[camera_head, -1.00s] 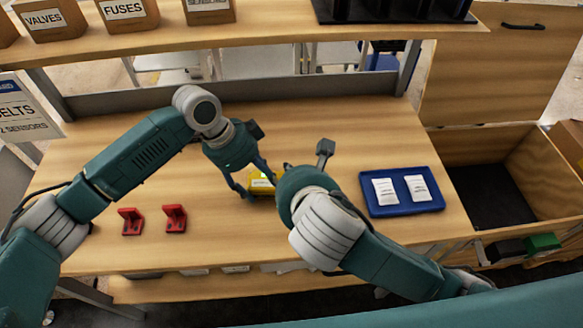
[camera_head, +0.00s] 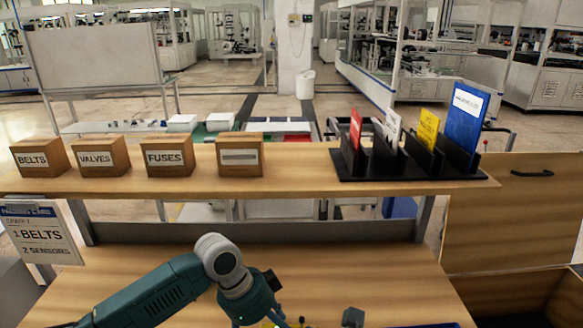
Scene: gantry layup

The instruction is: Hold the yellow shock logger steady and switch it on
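Only a small yellow sliver of the shock logger (camera_head: 268,323) shows at the bottom edge, beside my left gripper. My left gripper (camera_head: 262,318) points down at the logger. Its fingertips are cut off by the frame, so its grip on the logger is hidden. Of my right arm, only a small grey part shows at the bottom edge, right of the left gripper; the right gripper's fingers are out of view. The logger's switch cannot be seen.
A shelf (camera_head: 290,183) crosses above the bench (camera_head: 370,280). It holds labelled wooden boxes such as BELTS (camera_head: 38,158) and FUSES (camera_head: 166,157), and a black rack (camera_head: 400,178) with coloured cards. A wooden bin (camera_head: 515,300) stands right. A sign (camera_head: 42,235) is at left.

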